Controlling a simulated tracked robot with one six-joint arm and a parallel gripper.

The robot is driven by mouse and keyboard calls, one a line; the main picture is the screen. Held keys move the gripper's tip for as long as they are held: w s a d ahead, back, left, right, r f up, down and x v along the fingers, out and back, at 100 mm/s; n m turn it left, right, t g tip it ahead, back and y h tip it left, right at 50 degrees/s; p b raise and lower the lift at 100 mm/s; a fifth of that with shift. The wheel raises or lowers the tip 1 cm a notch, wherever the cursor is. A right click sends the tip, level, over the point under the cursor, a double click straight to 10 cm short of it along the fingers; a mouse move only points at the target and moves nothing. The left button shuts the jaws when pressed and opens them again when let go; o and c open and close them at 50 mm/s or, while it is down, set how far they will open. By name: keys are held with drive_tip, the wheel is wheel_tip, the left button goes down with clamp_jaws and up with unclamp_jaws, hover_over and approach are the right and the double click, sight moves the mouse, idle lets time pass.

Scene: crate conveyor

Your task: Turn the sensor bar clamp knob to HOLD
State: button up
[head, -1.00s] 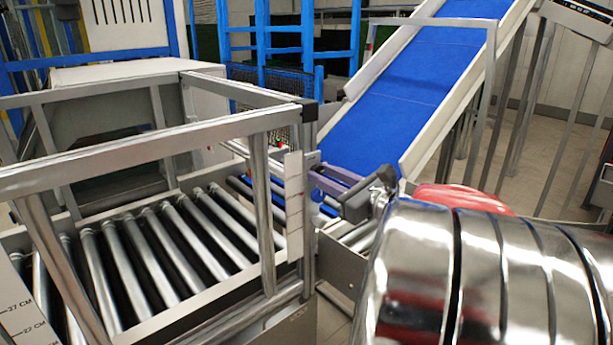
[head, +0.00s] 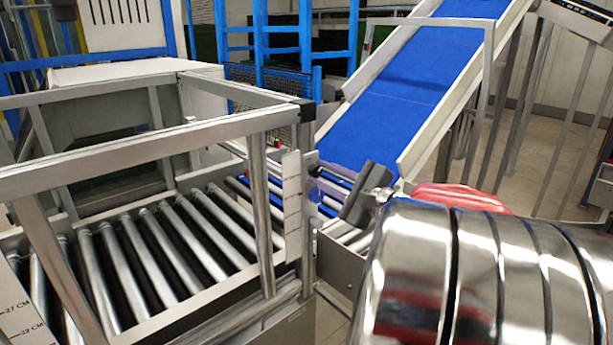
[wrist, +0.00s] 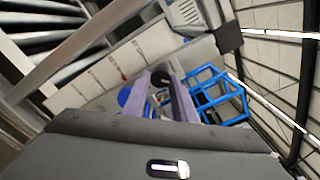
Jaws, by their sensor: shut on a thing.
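In the wrist view my gripper (wrist: 160,92) reaches forward with two purple fingers. The fingers are shut on a small dark round knob (wrist: 160,78), which shows between their tips. Its lower part and any pointer or HOLD lettering cannot be made out.
A metal frame (head: 150,147) stands around the roller conveyor (head: 170,235). A white scale strip (head: 292,206) is on its near right post. A blue inclined belt (head: 390,95) rises behind, between pale side rails.

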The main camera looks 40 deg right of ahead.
drive_tip(key=n, duration=0.4)
drive_tip(key=shift+a+n, duration=0.1)
drive_tip(key=shift+n, duration=0.2)
drive_tip(key=n, duration=0.5)
idle(0.3)
drive_tip(key=o, duration=1)
drive_tip(key=shift+o, duration=0.2)
drive_tip(key=shift+s+r, duration=0.1)
drive_tip(key=s, duration=1.3)
drive_tip(key=shift+s+d, duration=0.25)
drive_tip(key=shift+s, duration=0.05)
